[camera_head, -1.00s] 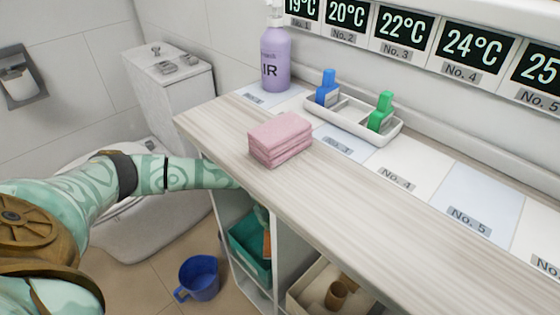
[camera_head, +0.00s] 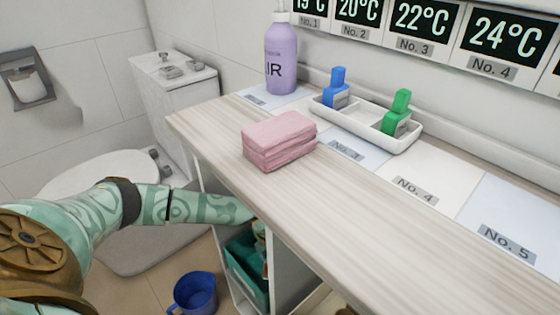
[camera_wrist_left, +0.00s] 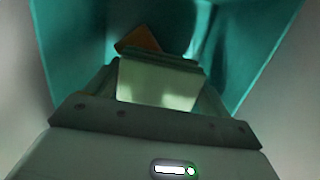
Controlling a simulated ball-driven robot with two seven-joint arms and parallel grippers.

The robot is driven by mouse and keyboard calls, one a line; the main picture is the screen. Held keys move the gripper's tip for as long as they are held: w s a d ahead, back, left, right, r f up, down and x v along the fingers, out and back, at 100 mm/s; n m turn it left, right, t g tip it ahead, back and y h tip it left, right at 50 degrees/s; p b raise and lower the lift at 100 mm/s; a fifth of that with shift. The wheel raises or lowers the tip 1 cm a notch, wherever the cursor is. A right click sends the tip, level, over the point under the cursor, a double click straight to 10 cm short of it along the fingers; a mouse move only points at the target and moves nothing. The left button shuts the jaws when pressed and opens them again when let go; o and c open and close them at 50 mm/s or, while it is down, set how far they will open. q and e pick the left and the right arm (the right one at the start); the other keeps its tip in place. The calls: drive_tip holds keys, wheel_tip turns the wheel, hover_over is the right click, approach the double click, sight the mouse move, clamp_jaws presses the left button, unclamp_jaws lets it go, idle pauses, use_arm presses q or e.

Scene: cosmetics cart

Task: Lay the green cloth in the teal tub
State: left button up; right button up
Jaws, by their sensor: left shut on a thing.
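The teal tub (camera_head: 246,272) stands on a shelf under the counter in the head view, partly hidden by the counter edge and my left arm. Its teal walls fill the upper part of the left wrist view (camera_wrist_left: 75,45). My left gripper (camera_wrist_left: 158,68) is shut on the pale green cloth (camera_wrist_left: 158,85), which shows between the jaws at the tub's opening. In the head view the hand is mostly hidden below the counter edge. I cannot tell whether the cloth touches the tub's floor. My right gripper is not in view.
An orange-brown item (camera_wrist_left: 140,39) shows inside the tub. The counter (camera_head: 330,215) is close above my left forearm. On it are a folded pink cloth (camera_head: 279,140), a purple bottle (camera_head: 281,60) and a white tray (camera_head: 362,125) with blue and green bottles. A blue bucket (camera_head: 194,293) stands below.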

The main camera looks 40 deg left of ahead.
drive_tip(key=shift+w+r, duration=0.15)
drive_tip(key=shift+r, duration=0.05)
use_arm(q)
drive_tip(key=shift+f, duration=0.6)
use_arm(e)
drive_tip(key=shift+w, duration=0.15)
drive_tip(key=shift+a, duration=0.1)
use_arm(q)
drive_tip(key=o, duration=0.7)
drive_tip(key=shift+c, duration=0.2)
